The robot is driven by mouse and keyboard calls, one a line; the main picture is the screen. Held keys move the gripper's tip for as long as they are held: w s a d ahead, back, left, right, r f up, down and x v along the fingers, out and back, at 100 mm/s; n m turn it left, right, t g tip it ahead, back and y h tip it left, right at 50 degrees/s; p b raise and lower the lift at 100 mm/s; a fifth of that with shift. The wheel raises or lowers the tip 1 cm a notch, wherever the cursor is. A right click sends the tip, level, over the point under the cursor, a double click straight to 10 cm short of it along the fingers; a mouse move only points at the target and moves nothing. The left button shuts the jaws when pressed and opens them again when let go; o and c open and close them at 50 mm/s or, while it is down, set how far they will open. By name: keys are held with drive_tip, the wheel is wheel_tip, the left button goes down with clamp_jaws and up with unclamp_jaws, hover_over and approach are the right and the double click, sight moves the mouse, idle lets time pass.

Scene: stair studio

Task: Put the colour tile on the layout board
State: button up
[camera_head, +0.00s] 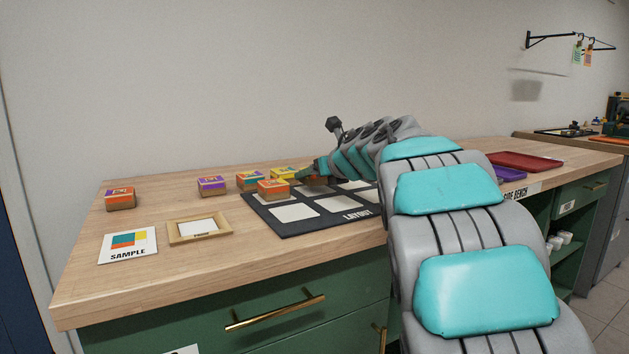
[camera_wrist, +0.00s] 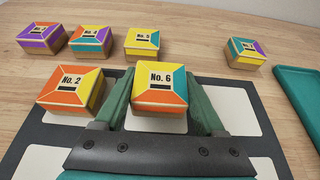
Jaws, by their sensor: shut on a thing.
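The colour tile No. 6 (camera_wrist: 160,85) is a wooden block with an orange, yellow and teal top. My gripper (camera_wrist: 160,92) is shut on it, one green finger on each side. It is over a pale cell of the dark layout board (camera_head: 292,228); I cannot tell whether it touches the cell. In the head view, my gripper (camera_head: 314,174) is over the board's back part, and my arm hides the board's right side. Tile No. 2 (camera_wrist: 75,90), orange and yellow, sits on the board in the cell left of No. 6, also visible in the head view (camera_head: 273,188).
Several other tiles stand behind the board, including No. 5 (camera_wrist: 142,42), No. 4 (camera_wrist: 90,40) and a purple-edged one (camera_wrist: 40,38). A tile (camera_head: 119,199), frame (camera_head: 180,238) and sample card (camera_head: 128,246) are at left. A teal tray (camera_wrist: 298,85) is at right.

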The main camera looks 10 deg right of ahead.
drive_tip(key=shift+f, duration=0.7)
drive_tip(key=shift+f+b, duration=0.2)
drive_tip(key=shift+b, duration=0.1)
drive_tip(key=o, duration=1.4)
drive_tip(key=shift+c, duration=0.2)
drive_tip(key=shift+r, duration=0.25)
drive_tip(key=v, duration=1.2)
